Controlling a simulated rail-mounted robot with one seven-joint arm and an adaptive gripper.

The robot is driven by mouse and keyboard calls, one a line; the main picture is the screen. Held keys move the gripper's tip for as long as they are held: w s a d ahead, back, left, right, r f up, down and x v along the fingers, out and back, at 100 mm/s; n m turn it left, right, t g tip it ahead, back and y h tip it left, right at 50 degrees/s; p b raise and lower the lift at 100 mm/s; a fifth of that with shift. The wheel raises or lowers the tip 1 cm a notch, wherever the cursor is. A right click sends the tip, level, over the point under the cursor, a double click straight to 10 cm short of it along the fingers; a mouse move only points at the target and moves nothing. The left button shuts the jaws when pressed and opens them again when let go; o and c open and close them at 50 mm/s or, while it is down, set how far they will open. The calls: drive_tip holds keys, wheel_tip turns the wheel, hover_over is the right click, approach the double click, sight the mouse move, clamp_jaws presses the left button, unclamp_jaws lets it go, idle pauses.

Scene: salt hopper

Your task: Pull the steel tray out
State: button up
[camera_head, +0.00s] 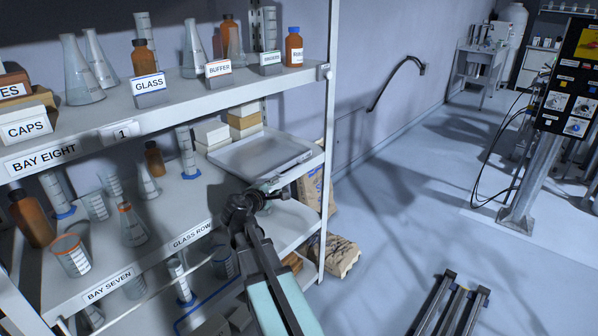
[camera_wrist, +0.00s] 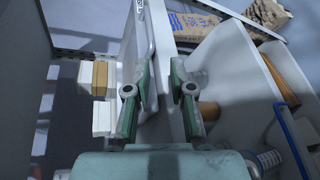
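The steel tray (camera_head: 262,153) is a shallow grey tray with a raised rim. It lies on the middle shelf at the shelf's right end. In the wrist view the tray (camera_wrist: 134,45) shows on its side, left of centre. My gripper (camera_head: 275,191) is at the tray's near front edge. In the wrist view the two green fingers of my gripper (camera_wrist: 160,68) are apart, with the pale tray and shelf edges behind and between them. I cannot tell whether a finger touches the rim. Part of the tray's front edge is hidden by my gripper.
White and tan boxes (camera_head: 212,132) stand behind the tray's left side. Glassware and brown bottles (camera_head: 154,158) fill the shelf to the left. The shelf upright (camera_head: 327,140) stands close on the right. Sacks (camera_head: 338,256) lie beyond it on the floor. Open floor lies right.

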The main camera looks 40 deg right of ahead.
sight(292, 171)
drive_tip(key=w+d+f+n, duration=0.1)
drive_tip(key=w+d, duration=0.2)
drive_tip(key=d, duration=0.2)
drive_tip(key=w+d+f+p, duration=0.1)
drive_tip(key=w+d, duration=0.2)
drive_tip(key=d, duration=0.2)
drive_tip(key=w+d+n+p, duration=0.1)
drive_tip(key=w+d, duration=0.2)
drive_tip(key=d, duration=0.2)
drive_tip(key=shift+f+n, duration=0.3)
drive_tip(key=shift+f, duration=0.1)
clamp_jaws()
